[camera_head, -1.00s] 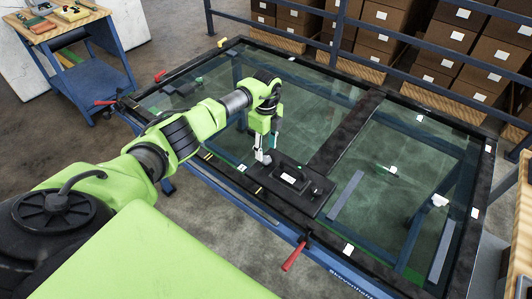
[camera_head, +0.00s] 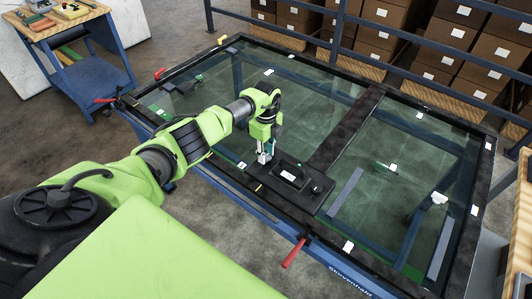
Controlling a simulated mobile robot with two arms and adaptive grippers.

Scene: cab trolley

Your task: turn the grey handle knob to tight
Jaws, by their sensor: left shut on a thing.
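A black handle plate (camera_head: 303,203) with a white-labelled raised block (camera_head: 288,176) lies on the near edge of the glazed frame, at the centre of the head view. A small dark knob (camera_head: 315,188) sits at its right end. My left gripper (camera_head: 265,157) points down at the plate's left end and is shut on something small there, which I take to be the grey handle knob. The fingers hide the knob, so its turn position cannot be read. My right gripper is not in view.
The large dark frame with glass panes (camera_head: 400,160) rests on a blue trolley. A red lever (camera_head: 294,252) sticks out at its near side. A tool cart (camera_head: 85,50) stands back left. A blue railing (camera_head: 450,55) and stacked cartons (camera_head: 470,15) stand behind.

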